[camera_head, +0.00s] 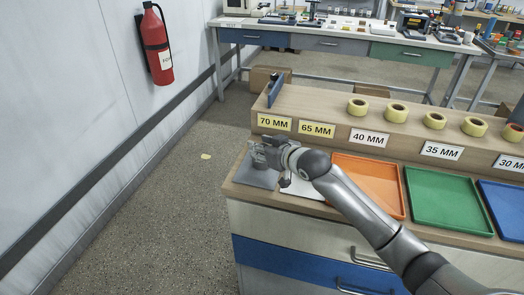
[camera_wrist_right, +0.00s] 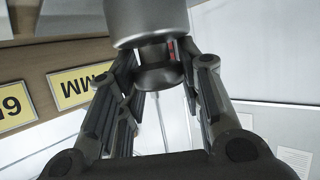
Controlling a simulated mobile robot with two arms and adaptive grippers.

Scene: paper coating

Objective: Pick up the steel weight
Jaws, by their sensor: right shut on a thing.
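The steel weight (camera_wrist_right: 150,20) is a smooth grey cylinder with a narrower neck and knob, at the top of the right wrist view. My right gripper (camera_wrist_right: 163,68) is shut on its knob, with fingers on both sides. In the head view my right gripper (camera_head: 264,154) is over the left end of the bench, above a grey tray (camera_head: 258,178). There I cannot make out the weight apart from the gripper. Whether the weight touches a surface cannot be told. My left gripper is not in view.
A white tray (camera_head: 303,191), an orange tray (camera_head: 368,186) and a green tray (camera_head: 442,203) lie to the right. A raised shelf behind carries yellow tape rolls (camera_head: 395,111) and size labels, including 70 MM (camera_head: 274,122). Open floor (camera_head: 170,200) lies left of the bench.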

